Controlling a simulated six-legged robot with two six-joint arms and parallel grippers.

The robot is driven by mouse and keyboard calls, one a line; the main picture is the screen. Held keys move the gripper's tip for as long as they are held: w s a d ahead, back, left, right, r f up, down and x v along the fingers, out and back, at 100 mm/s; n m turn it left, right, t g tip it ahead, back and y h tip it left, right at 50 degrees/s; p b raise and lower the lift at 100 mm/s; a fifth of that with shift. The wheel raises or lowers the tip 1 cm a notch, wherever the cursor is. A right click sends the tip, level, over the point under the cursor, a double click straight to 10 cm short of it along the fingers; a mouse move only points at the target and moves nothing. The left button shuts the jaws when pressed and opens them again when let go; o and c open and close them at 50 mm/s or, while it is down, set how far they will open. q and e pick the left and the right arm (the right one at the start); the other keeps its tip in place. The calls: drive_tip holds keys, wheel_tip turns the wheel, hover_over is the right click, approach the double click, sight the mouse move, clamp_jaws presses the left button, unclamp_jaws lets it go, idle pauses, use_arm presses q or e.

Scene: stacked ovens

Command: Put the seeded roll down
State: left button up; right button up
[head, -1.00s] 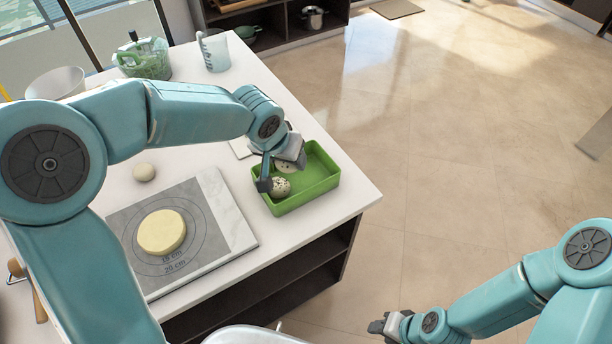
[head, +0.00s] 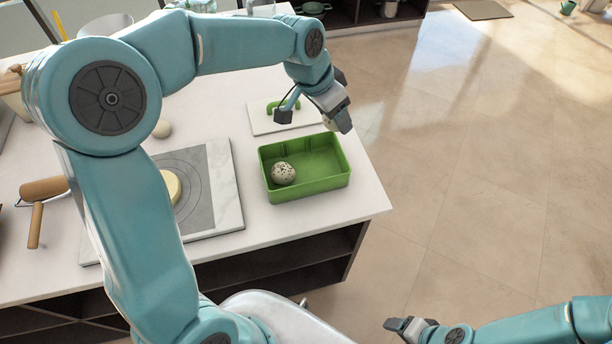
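The speckled seeded roll (head: 283,173) lies in the left part of the green tray (head: 308,186), resting on its floor. The rest of the tray looks empty. My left gripper (head: 313,120) is above and behind the tray, its two fingers spread wide. It is clear of the roll. My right gripper (head: 406,326) is low at the bottom right, away from the counter, and its finger gap is not clear.
A white board with a green handle (head: 261,123) lies behind the tray. A marble and grey board (head: 228,203) bears a pale dough disc (head: 172,186), partly hidden by my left arm. A dough ball (head: 162,129) and a rolling pin (head: 43,189) are on the counter's left.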

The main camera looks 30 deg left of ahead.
use_arm(q)
wheel_tip(320, 180, up, 7)
drive_tip(key=s+m+g+h+b, duration=0.2)
drive_tip(key=s+m+g+b, duration=0.15)
drive_tip(key=m, duration=0.65)
drive_tip(key=m+b, duration=0.1)
drive_tip(key=b, duration=0.1)
hover_over(325, 171)
drive_tip(key=a, duration=0.2)
wheel_tip(325, 171, down, 15)
drive_tip(key=shift+s+d+r, duration=0.1)
drive_tip(key=shift+s+d, duration=0.05)
wheel_tip(325, 171, down, 5)
drive_tip(key=shift+r, duration=0.1)
drive_tip(key=shift+f+b, duration=0.2)
drive_tip(key=shift+b, duration=0.2)
drive_tip(key=o, duration=0.8)
drive_tip(key=shift+r, duration=0.1)
